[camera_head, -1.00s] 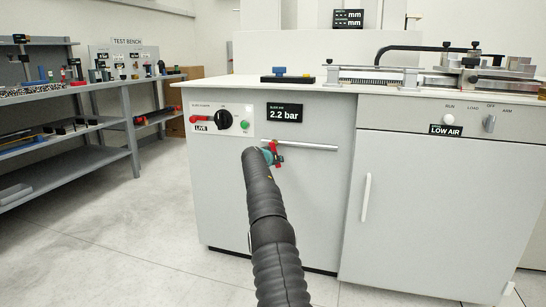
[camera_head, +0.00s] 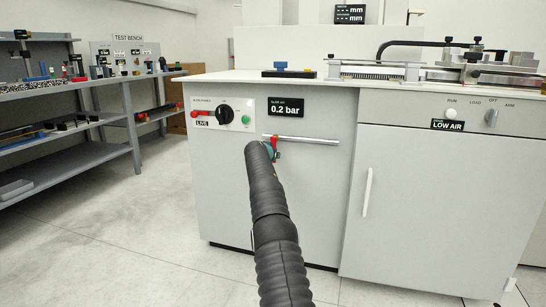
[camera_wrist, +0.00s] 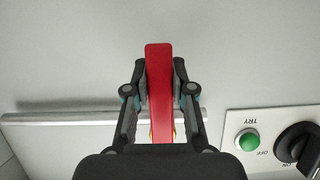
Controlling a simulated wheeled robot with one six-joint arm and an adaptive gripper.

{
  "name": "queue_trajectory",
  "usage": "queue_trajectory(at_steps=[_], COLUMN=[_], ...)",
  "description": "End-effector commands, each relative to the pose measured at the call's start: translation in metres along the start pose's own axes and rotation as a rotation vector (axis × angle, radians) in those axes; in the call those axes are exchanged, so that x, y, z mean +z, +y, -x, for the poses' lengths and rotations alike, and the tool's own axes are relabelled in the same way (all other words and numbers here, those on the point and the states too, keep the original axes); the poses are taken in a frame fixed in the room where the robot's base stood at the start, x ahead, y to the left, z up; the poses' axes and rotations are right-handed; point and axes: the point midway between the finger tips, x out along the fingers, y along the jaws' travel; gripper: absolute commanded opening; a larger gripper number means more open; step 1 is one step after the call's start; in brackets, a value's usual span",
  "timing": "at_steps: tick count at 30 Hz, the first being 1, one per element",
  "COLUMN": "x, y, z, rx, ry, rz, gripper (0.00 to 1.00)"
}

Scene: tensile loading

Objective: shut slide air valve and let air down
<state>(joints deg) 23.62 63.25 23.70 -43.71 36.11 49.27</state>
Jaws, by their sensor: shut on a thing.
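The slide air valve's red lever (camera_wrist: 160,95) stands across the pale horizontal air pipe (camera_wrist: 60,117) in the wrist view. My gripper (camera_wrist: 159,74) is shut on the lever, with one finger on each side. In the head view the red lever (camera_head: 274,151) shows small at the left end of the pipe (camera_head: 310,140). My arm hides part of the valve there. The slide air display (camera_head: 287,107) above reads 0.2 bar.
Left of the valve is a panel with a black rotary knob (camera_head: 224,114), a green button (camera_head: 246,119) and a LIVE label. The right cabinet shows a LOW AIR sign (camera_head: 447,125). Shelving (camera_head: 120,84) stands at the left. The floor between is clear.

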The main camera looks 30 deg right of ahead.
Motion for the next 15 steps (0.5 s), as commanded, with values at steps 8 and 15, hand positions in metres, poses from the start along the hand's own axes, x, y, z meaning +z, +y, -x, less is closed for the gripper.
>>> queue_trajectory(at_steps=[8, 15], x=[-0.0005, 0.0002], y=[-0.0013, -0.0027], z=[0.0006, 0.0013], rx=[-0.002, -0.003], ry=[0.002, 0.000], rz=[0.000, 0.001], gripper=[0.50, 0.50])
